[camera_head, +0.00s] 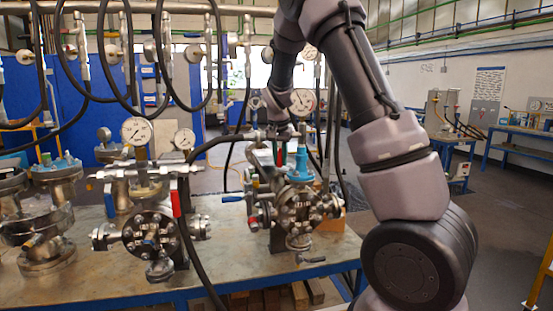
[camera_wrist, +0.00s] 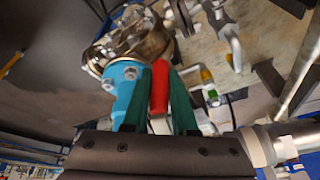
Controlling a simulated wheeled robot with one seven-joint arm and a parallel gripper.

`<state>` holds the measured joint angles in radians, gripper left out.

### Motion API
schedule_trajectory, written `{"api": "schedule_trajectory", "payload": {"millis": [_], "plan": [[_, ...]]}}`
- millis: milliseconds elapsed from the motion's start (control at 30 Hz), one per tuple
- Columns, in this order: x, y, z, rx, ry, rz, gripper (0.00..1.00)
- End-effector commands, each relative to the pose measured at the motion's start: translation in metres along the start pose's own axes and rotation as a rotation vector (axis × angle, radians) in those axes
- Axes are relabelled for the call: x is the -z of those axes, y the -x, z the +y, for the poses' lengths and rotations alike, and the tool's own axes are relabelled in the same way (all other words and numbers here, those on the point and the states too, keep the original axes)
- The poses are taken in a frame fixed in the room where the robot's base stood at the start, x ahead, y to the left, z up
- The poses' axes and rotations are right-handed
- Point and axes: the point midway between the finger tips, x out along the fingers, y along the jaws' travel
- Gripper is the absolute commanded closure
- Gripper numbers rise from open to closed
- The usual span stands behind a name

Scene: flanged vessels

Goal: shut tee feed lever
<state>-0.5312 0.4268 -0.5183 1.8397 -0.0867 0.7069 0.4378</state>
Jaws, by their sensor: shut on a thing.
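My gripper (camera_wrist: 161,72) has green fingers, which are shut on a red lever (camera_wrist: 159,90) in the wrist view. A light-blue flanged fitting (camera_wrist: 125,88) is just left of the fingers, beside a round metal flange (camera_wrist: 145,38). In the head view, my gripper (camera_head: 283,146) points down at the right-hand vessel assembly, behind the blue fitting (camera_head: 301,168). Which lever is the tee feed one is not labelled.
The bolted right vessel (camera_head: 300,208) stands on the metal bench (camera_head: 215,260). A second vessel (camera_head: 150,237) is left of it, with a gauge (camera_head: 136,131) and a red handle (camera_head: 176,203). Black hoses hang nearby, one (camera_head: 190,240) crossing between the vessels.

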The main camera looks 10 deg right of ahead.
Motion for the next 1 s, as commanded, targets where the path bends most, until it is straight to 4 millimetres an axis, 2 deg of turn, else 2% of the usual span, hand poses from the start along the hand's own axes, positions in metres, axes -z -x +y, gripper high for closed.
{"api": "schedule_trajectory", "payload": {"millis": [300,767,800,867,900,1000], "plan": [[0.003,-0.0015,0.0056,-0.076,0.032,0.053,1.0],[0.0034,-0.002,0.0072,-0.087,0.036,0.059,1.0],[0.0034,-0.002,0.0072,-0.087,0.036,0.059,0.71],[0.0033,-0.002,0.0073,-0.087,0.036,0.059,0.48],[0.0034,-0.002,0.0072,-0.087,0.036,0.059,0.44],[0.0034,-0.0019,0.007,-0.086,0.035,0.059,0.44]]}}
